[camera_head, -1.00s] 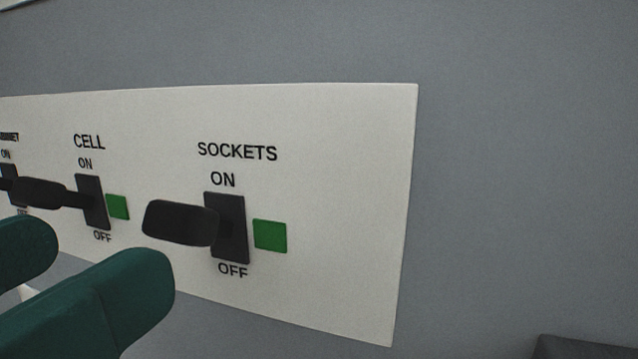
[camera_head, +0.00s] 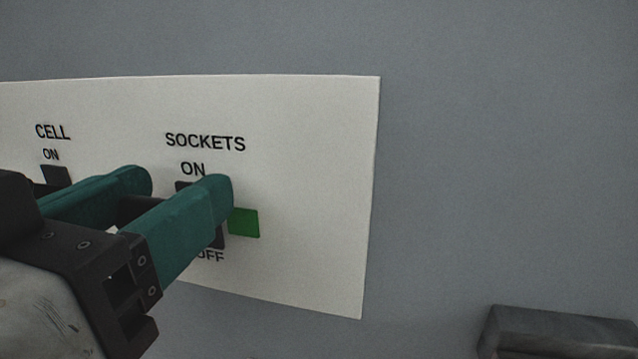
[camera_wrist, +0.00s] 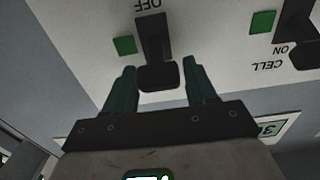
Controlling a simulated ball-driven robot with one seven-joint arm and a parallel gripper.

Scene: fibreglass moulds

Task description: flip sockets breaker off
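The SOCKETS breaker shows in the wrist view, upside down, with its black lever (camera_wrist: 158,76) sticking out from a dark base plate (camera_wrist: 153,38). In the head view my fingers hide the lever and most of the base; a bit of the base (camera_head: 219,238) shows by the OFF label. The green square (camera_head: 244,222) beside it also shows in the wrist view (camera_wrist: 125,45). My gripper (camera_head: 176,184) has two teal fingers spread apart. In the wrist view my gripper (camera_wrist: 160,78) has one finger on each side of the lever, with gaps visible; it is not clamped.
The CELL breaker (camera_head: 55,175) is just left in the head view; its lever (camera_wrist: 303,58) and green square (camera_wrist: 262,22) show at the wrist view's right. The white panel (camera_head: 310,200) is on a grey wall. A dark box (camera_head: 560,328) is at the lower right.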

